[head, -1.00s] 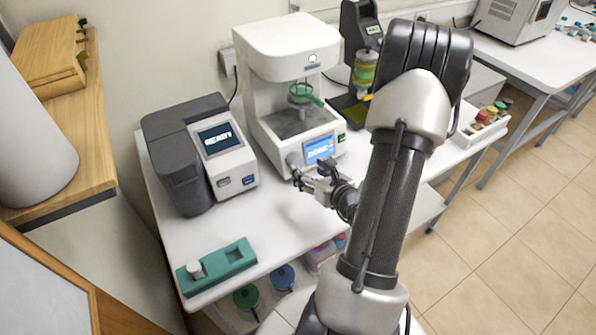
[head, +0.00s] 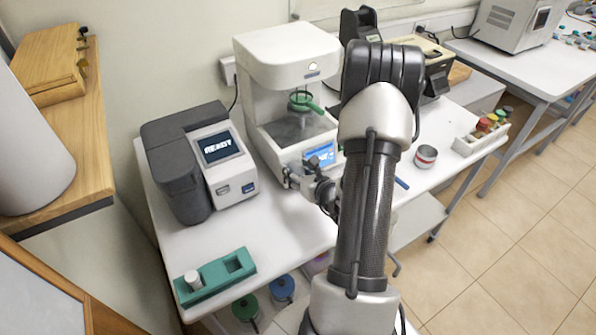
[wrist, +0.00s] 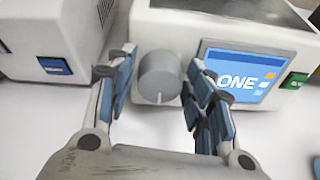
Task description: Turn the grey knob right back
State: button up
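The grey knob (wrist: 160,76) is a round dial on the front of the white machine (head: 285,62), left of its blue screen (wrist: 237,75), which reads "ONE" in the wrist view. A thin pale mark on the knob's face points down. My gripper (wrist: 158,97) is open, with one finger on each side of the knob. In the head view my gripper (head: 298,180) is at the machine's lower front, and the knob is hard to make out there.
A grey analyser (head: 197,157) reading "READY" stands close on the left. A green button (wrist: 294,80) is right of the screen. A teal holder (head: 214,277) with a white-capped vial is at the table's front left.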

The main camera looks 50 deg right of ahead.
jog(key=c, duration=0.7)
